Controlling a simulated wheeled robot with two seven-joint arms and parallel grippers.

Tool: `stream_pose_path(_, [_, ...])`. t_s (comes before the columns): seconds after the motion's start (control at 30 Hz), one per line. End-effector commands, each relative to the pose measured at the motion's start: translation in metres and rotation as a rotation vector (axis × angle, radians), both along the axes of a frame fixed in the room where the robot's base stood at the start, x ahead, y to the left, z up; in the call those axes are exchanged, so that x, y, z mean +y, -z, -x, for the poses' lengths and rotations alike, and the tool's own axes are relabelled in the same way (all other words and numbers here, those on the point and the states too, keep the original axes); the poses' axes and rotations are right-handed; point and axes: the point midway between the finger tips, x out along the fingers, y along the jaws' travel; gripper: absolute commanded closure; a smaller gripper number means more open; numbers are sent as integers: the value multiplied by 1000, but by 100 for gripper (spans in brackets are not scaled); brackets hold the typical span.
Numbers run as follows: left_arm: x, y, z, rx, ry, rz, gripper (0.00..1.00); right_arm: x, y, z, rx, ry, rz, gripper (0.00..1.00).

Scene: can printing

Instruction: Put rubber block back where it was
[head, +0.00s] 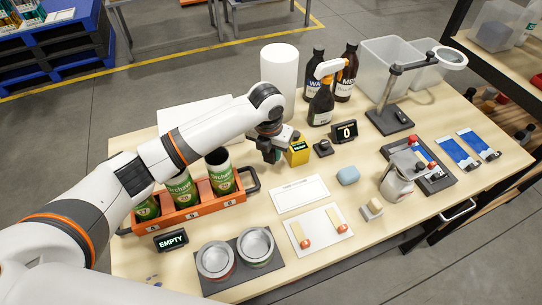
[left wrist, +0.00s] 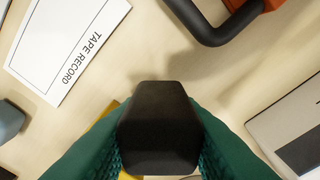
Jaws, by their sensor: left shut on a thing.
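My left gripper (head: 277,155) is shut on a black block, which I take to be the rubber block (left wrist: 158,125). In the left wrist view the block sits between the green finger pads. In the head view the gripper is over the back middle of the table, just left of a yellow box (head: 298,153), and largely hides the block. Whether the block touches the table cannot be told. My right gripper is not in view.
An orange crate (head: 204,216) with green cans stands left of the gripper; its black handle is close by. A white sheet (head: 300,194) lies in front. A pale blue block (head: 348,175), a small black device (head: 323,148) and a "0" display (head: 344,131) are to the right.

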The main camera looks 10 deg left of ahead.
Motion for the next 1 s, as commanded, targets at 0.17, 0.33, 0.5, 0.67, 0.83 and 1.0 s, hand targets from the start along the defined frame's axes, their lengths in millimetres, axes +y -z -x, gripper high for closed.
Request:
stream_pose_path(0.17, [-1, 24, 1, 4, 0, -1, 92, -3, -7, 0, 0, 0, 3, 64])
stream_pose_path(0.33, [0, 33, 1, 0, 1, 0, 92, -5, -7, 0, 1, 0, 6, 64])
stream_pose_path(0.5, [0, 34, 1, 0, 1, 0, 92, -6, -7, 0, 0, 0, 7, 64])
stream_pose_path(0.67, [0, 36, 1, 0, 0, 0, 58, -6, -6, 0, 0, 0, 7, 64])
stream_pose_path(0.83, [0, 36, 1, 1, 0, 0, 48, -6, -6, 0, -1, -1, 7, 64])
stream_pose_path(1.0, [0, 35, 1, 1, 0, 0, 48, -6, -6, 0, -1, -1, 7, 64])
